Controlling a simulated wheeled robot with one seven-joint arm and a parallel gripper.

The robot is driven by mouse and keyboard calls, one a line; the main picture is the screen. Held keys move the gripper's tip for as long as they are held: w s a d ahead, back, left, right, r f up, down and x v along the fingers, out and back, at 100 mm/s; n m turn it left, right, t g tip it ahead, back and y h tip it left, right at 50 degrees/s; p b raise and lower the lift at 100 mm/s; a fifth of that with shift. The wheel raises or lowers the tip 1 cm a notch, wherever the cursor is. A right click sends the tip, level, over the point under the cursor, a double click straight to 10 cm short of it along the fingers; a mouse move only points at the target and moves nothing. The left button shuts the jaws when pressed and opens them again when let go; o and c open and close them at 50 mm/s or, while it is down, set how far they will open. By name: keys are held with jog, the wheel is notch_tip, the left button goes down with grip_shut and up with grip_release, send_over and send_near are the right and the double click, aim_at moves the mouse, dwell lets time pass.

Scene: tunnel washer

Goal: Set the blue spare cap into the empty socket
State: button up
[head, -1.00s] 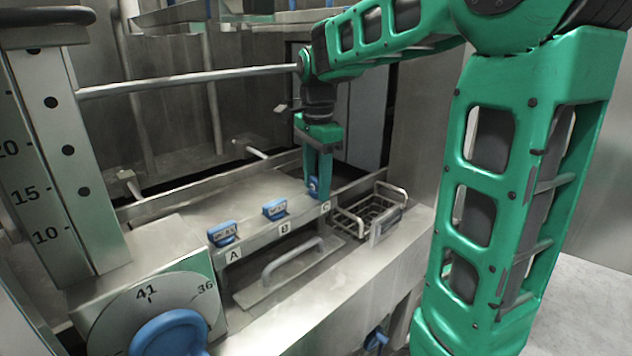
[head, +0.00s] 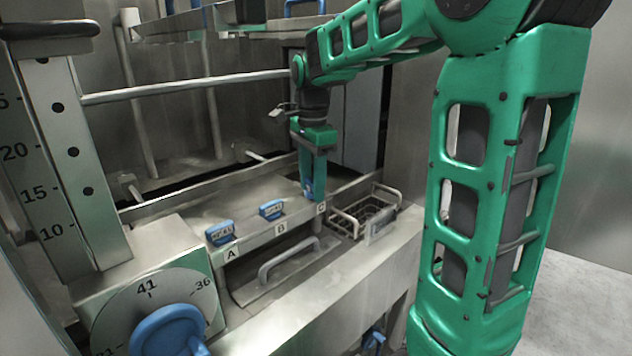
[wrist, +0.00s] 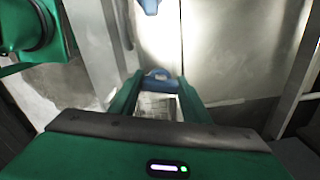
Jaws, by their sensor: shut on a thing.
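My gripper (head: 313,192) points down at the C end of the steel ledge and is shut on the blue spare cap (head: 308,187). In the wrist view the blue cap (wrist: 158,75) shows between the fingertips, over the ledge. The cap is at socket C, just behind the C label (head: 320,208); the fingers hide the socket, so I cannot tell how deep the cap sits. Two other blue caps stand upright on the ledge, one at A (head: 221,233) and one at B (head: 271,208).
A wire basket (head: 370,212) stands right of the ledge. A steel handle (head: 290,258) sits on a panel in front. A dial with a blue knob (head: 168,332) is at the lower left. A horizontal bar (head: 190,86) runs behind, left of my arm.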

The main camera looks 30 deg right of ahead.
jog(key=shift+s+f+g, duration=0.3)
jog(key=shift+s+f, duration=0.1)
jog(key=shift+f, duration=0.45)
jog(key=o, duration=1.1)
jog(key=shift+w, duration=0.1)
jog(key=shift+w+r, duration=0.25)
jog(key=shift+r, duration=0.1)
jog(key=shift+w+r, duration=0.7)
jog(key=shift+w, duration=0.3)
jog(key=r, duration=0.2)
jog(key=s+r, duration=0.1)
jog(key=r, duration=0.4)
jog(key=shift+s+r, duration=0.25)
jog(key=shift+s, duration=0.1)
